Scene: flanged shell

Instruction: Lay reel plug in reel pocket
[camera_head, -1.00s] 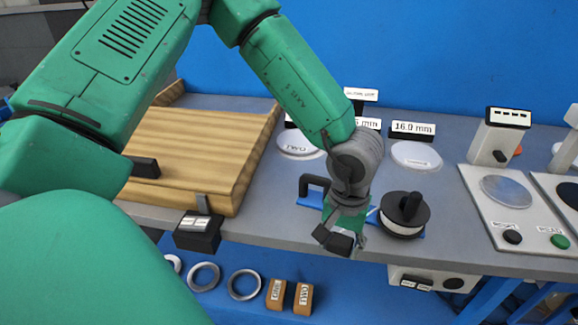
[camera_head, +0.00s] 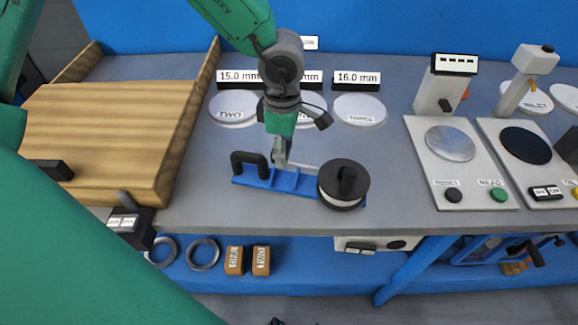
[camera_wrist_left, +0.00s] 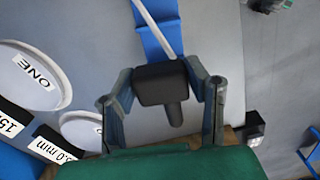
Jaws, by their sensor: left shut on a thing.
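A black reel with an upright knob (camera_head: 345,180) and a pale lower rim stands at the right end of a blue bar (camera_head: 296,184) on the grey bench. I take it for the reel plug. A black arched handle (camera_head: 248,160) rises at the bar's left end. My left gripper (camera_head: 281,158) points down at the bar, between handle and reel. In the left wrist view its fingers (camera_wrist_left: 162,95) flank a dark block (camera_wrist_left: 160,83), apparently the handle, and are shut on it. The blue bar (camera_wrist_left: 157,28) runs away beyond it. I cannot make out the reel pocket. My right gripper is not in view.
A wooden board (camera_head: 105,130) lies at the left. Pale discs, such as disc TWO (camera_head: 234,108), lie behind the bar near size labels. Grey instruments (camera_head: 450,165) stand at the right. Rings (camera_head: 203,254) and small brown blocks lie on the blue lower shelf.

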